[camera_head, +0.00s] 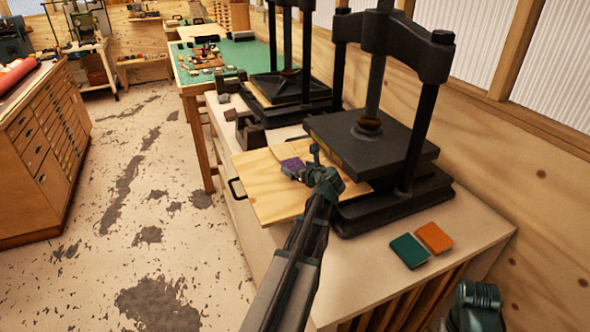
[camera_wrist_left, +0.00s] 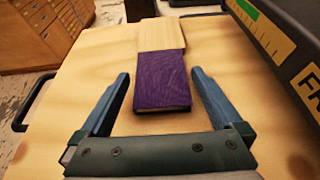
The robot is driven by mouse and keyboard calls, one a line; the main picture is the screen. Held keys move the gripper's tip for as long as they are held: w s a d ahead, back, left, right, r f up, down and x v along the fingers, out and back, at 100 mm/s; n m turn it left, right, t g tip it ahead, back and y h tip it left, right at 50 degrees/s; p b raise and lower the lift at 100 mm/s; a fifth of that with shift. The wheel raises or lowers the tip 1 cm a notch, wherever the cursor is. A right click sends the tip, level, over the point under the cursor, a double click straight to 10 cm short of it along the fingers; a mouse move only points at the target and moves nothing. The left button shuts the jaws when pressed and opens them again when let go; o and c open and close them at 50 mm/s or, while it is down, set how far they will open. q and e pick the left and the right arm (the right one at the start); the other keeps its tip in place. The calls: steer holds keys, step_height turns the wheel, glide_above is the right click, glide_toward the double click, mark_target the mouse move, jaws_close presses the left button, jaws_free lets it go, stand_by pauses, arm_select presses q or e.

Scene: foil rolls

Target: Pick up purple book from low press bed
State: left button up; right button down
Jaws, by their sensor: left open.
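The purple book (camera_head: 291,164) lies flat on a light wooden board (camera_head: 258,200) that sticks out from the near press. In the left wrist view the purple book (camera_wrist_left: 162,80) has a pale wooden block or board piece (camera_wrist_left: 160,35) at its far end. My left gripper (camera_head: 302,170) is at the book. In the left wrist view my left gripper (camera_wrist_left: 157,92) is open, with a blue finger on each side of the book's near end and gaps between. My right gripper does not show clearly; a dark part of mine sits at the lower right edge.
The near press (camera_head: 370,145) has a heavy black platen and posts just right of the board. A green book (camera_head: 409,251) and an orange book (camera_head: 434,237) lie on the bench. A second press (camera_head: 285,90) stands behind. Dark metal blocks (camera_head: 250,132) line the bench's left edge.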

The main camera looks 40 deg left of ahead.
arm_select(q)
steer(key=shift+x, duration=0.85)
steer(key=shift+d, duration=0.15)
steer(key=shift+c, duration=0.2)
steer(key=c, duration=1.1)
steer(key=shift+c, duration=0.2)
